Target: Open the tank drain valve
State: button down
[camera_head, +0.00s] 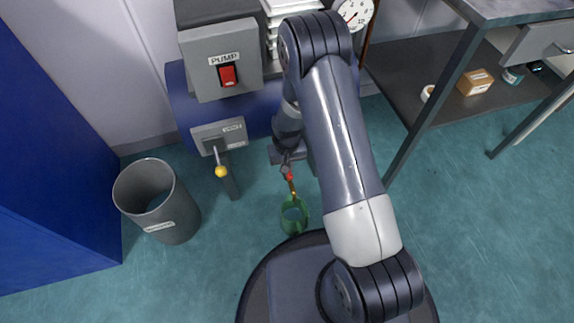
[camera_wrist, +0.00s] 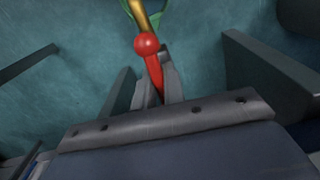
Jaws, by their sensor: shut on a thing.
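The tank drain valve shows as a red lever (camera_wrist: 154,72) with a round red knob, next to a brass spout (camera_wrist: 143,15). In the head view the red lever (camera_head: 289,177) is small, below the blue tank (camera_head: 180,98). My gripper (camera_wrist: 157,90) is shut on the red lever, one grey finger on each side, with the knob sticking out beyond the fingertips. In the head view my gripper (camera_head: 287,163) is partly hidden by my arm. The valve body is hidden.
A grey bin (camera_head: 174,222) stands at left beside a blue cabinet (camera_head: 50,150). A lever with a yellow knob (camera_head: 220,171) and a red PUMP switch (camera_head: 228,75) are on the tank's front. A pressure gauge (camera_head: 355,13) is above. A shelved bench (camera_head: 425,75) stands right.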

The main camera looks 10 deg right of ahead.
jog(key=shift+n, duration=0.6)
jog(key=c, duration=1.5)
grip_release()
jog(key=shift+r, duration=0.15)
notch_tip(320, 180, up, 10)
jog(key=p, duration=0.3)
jog(key=shift+r+p, duration=0.25)
jog(key=shift+p, duration=0.05)
